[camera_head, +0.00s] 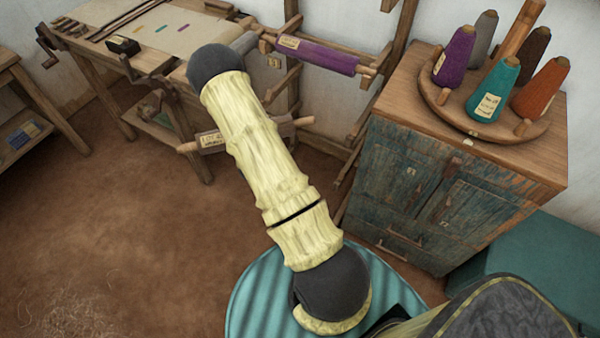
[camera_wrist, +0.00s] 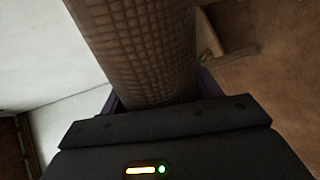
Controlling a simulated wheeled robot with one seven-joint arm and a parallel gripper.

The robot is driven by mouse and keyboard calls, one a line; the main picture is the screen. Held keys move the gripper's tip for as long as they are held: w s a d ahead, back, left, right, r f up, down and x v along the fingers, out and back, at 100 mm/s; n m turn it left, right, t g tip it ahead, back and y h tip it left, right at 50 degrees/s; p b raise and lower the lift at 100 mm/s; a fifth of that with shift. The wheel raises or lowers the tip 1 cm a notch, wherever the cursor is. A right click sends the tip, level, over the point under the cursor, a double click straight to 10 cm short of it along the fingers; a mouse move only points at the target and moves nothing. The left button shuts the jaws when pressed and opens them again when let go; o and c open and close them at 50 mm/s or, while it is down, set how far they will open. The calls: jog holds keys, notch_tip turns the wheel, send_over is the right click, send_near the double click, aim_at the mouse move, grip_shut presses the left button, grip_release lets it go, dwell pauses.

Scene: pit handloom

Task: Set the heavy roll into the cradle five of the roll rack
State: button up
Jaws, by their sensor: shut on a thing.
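In the wrist view, my gripper (camera_wrist: 158,100) is shut on the heavy roll (camera_wrist: 140,50), a thick brown cylinder with a grid-like weave. The roll runs away from the jaws and out of the top of the picture. In the head view my arm hides the gripper. A grey-brown roll with a pale tag (camera_head: 213,140) and wooden ends shows on both sides of my arm, its middle hidden; it looks like the held one. The wooden roll rack (camera_head: 352,152) stands against the wall behind, carrying a purple roll (camera_head: 318,56). I cannot tell which cradle is five.
A worn blue cabinet (camera_head: 400,185) stands close on the right of the rack, with a round tray (camera_head: 437,98) of several yarn cones on top. The loom (camera_head: 100,60) is at the back left, a side table (camera_head: 30,100) far left. The brown floor at left is clear.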

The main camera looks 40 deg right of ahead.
jog(key=w+d+f+m+g+h+b, duration=0.2)
jog(key=d+f+m+g+h+b, duration=0.1)
jog(key=d+f+b, duration=1)
jog(key=w+d+f+m+g+h+b, duration=0.2)
jog(key=d+f+b, duration=1)
jog(key=b, duration=1.3)
notch_tip(320, 180, down, 3)
jog(key=m+g+h, duration=0.2)
jog(key=m, duration=0.1)
jog(key=shift+d+m, duration=0.35)
jog(key=shift+m, duration=0.05)
jog(key=shift+w, duration=0.1)
notch_tip(320, 180, down, 6)
jog(key=b, duration=0.4)
jog(key=shift+f, duration=0.15)
jog(key=shift+f+b, duration=1.3)
jog(key=shift+f, duration=0.6)
jog(key=shift+a, duration=0.1)
